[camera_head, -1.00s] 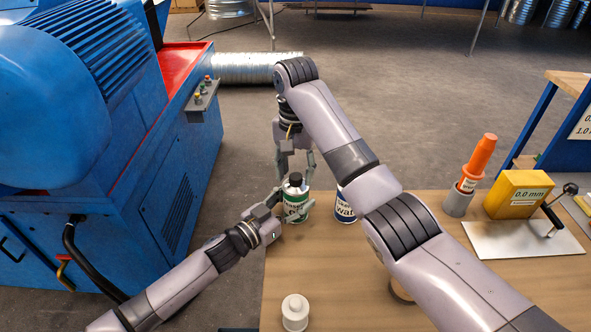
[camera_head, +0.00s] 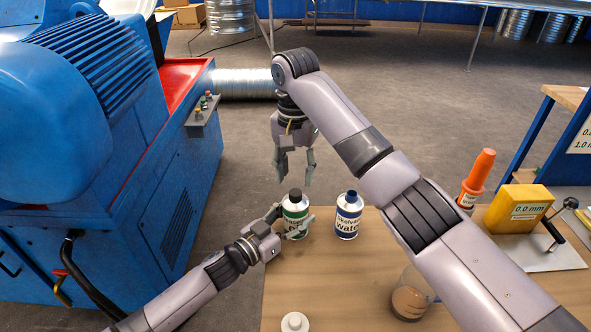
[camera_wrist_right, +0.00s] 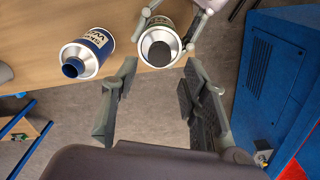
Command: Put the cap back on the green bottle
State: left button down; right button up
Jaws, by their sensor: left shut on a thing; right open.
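The green bottle (camera_head: 295,224) stands upright near the far left edge of the table. A dark cap (camera_head: 295,195) sits on its top; I cannot tell how tightly. In the right wrist view the cap (camera_wrist_right: 160,53) also shows on the bottle's neck. My left gripper (camera_head: 290,222) is shut around the bottle's body, coming from the left. My right gripper (camera_head: 295,174) is open and empty, above and beyond the cap, apart from it. Its spread fingers (camera_wrist_right: 160,72) show in the wrist view with nothing between them.
A blue-labelled bottle (camera_head: 348,218) with a blue cap stands right of the green one. A glass with brown content (camera_head: 409,302) and a white container (camera_head: 295,322) stand nearer. An orange-topped object (camera_head: 479,172) and a yellow block (camera_head: 516,209) are at right. A blue machine (camera_head: 100,160) is left.

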aim_at(295, 192)
jog(key=n, duration=0.1)
jog(key=r+n, duration=0.1)
jog(key=n, duration=0.2)
jog(key=shift+w+a+r+n, duration=0.1)
jog(key=shift+a+r+n, duration=0.1)
jog(key=shift+a+n, duration=0.15)
jog(key=n, duration=0.2)
jog(key=r+n, duration=0.1)
jog(key=n, duration=0.1)
jog(key=shift+n, duration=0.35)
jog(key=n, duration=0.4)
jog(key=shift+d+r, duration=0.1)
jog(key=shift+r, duration=0.1)
jog(key=n, duration=0.4)
jog(key=shift+d+r+n, duration=0.2)
jog(key=shift+d+n, duration=0.05)
jog(key=shift+n, duration=0.15)
jog(key=shift+f, duration=0.1)
jog(key=shift+f, duration=3.95)
jog(key=shift+c, duration=0.2)
